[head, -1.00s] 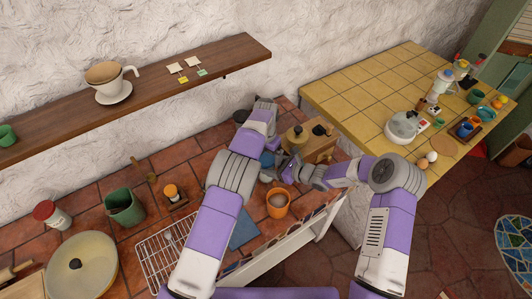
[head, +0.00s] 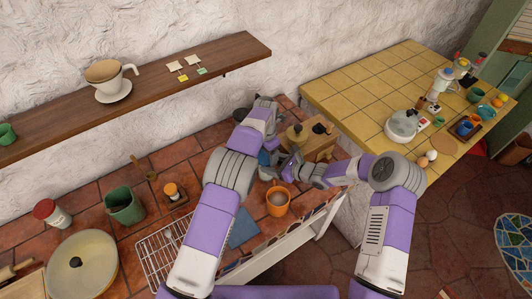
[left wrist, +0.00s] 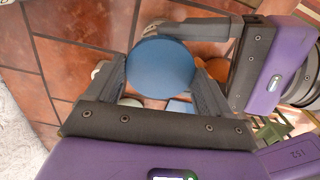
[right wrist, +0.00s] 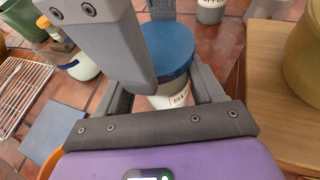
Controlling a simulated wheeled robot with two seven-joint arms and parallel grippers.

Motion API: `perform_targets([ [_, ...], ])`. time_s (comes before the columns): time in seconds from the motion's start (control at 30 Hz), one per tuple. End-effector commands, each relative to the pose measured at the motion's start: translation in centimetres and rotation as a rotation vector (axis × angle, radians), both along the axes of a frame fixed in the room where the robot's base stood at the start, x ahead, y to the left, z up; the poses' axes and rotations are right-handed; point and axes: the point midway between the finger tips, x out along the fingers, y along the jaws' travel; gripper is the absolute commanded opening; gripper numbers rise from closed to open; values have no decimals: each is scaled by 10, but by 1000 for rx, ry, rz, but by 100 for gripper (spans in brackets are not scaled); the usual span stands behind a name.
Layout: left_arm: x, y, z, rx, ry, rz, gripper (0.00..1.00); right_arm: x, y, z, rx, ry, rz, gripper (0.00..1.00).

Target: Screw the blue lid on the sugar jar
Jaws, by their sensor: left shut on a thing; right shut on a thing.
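The white sugar jar (right wrist: 168,97), with part of its lettering showing, stands upright on the tiled counter. The blue lid (right wrist: 166,48) sits on top of its mouth, looking level; I cannot tell how far it is threaded. The lid also shows from above in the left wrist view (left wrist: 160,68). My left gripper (left wrist: 158,80) is shut on the lid, one finger on each side. My right gripper (right wrist: 165,88) is shut on the jar body below the lid. In the head view both grippers meet around the jar, which is mostly hidden behind my arms.
An orange cup (head: 278,203) stands close in front of the grippers. A blue mat (head: 243,228) and a wire rack (head: 163,250) lie to the left. Other containers stand behind the jar in the right wrist view.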

Motion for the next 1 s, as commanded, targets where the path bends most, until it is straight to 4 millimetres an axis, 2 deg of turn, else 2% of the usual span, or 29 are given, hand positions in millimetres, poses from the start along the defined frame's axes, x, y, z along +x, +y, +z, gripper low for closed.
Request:
perform_targets([
  [0.07, 0, 0, -1, 2, 0, -1, 45, 0, 1, 2, 2, -4, 2, 0],
  [0.1, 0, 0, -1, 2, 0, -1, 85, 0, 1, 2, 2, -4, 2, 0],
  [0.2, 0, 0, -1, 2, 0, 0, 100, 0, 1, 2, 2, -4, 2, 0],
  [0.47, 0, 0, 1, 1, -1, 2, 100, 1, 1, 2, 2, -4, 1, 0],
  [0.57, 0, 0, 8, 0, -2, 3, 100, 1, 1, 2, 2, -4, 1, 0],
  [0.8, 1, 0, 39, 0, -4, 3, 100, 1, 1, 2, 2, -4, 1, 0],
  [1.0, 0, 0, 45, 2, 1, 4, 100, 1, 1, 2, 3, -3, 0, 0],
])
